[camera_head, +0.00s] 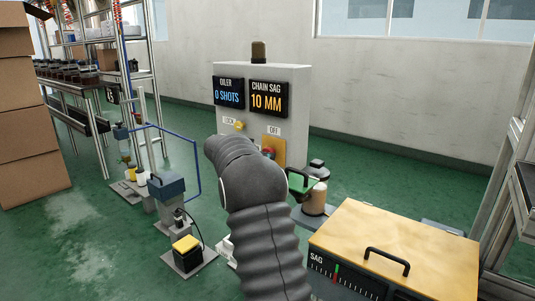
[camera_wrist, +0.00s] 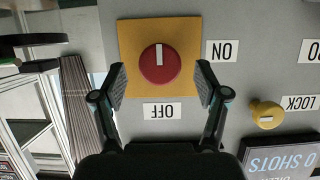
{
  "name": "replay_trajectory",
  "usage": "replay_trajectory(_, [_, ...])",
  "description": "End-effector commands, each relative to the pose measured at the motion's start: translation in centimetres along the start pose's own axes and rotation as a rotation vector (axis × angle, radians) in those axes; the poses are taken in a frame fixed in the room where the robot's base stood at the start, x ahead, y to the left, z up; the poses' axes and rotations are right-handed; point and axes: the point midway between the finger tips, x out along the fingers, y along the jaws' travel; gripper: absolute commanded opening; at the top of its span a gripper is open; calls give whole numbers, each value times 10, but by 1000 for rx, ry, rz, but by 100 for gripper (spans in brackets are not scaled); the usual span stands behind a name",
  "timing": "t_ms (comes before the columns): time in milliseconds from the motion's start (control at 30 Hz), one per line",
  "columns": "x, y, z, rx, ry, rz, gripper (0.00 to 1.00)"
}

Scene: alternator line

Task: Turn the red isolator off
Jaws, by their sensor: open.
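The red isolator (camera_wrist: 160,70) is a round red knob on a yellow square plate (camera_wrist: 132,35) in the wrist view. Its white mark lies vertical on the knob's upper half in that view, away from the OFF label (camera_wrist: 162,111) below the plate. The ON label (camera_wrist: 221,51) is right of the plate. My gripper (camera_wrist: 160,85) is open, one finger on each side of the knob's lower part, with gaps at both sides. In the head view the isolator (camera_head: 268,151) shows small, partly hidden by my arm, which also hides my gripper.
The grey cabinet (camera_head: 293,85) carries two displays. A yellow lock knob (camera_wrist: 266,115) sits beside the isolator plate. A pump-like unit (camera_head: 316,190) and a wooden-topped box (camera_head: 400,240) stand to the right. Cardboard boxes (camera_head: 25,125) are stacked at left.

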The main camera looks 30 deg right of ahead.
Motion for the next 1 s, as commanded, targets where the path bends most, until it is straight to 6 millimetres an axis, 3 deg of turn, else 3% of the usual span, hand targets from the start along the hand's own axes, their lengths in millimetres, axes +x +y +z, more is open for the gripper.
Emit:
replay_trajectory(233, [29,0,0,-1,0,0,73])
replay_trajectory(633, [36,0,0,-1,0,0,73])
replay_trajectory(867, [36,0,0,-1,0,0,18])
replay_trajectory(900, [36,0,0,-1,0,0,14])
replay_trajectory(1000, [36,0,0,-2,0,0,14])
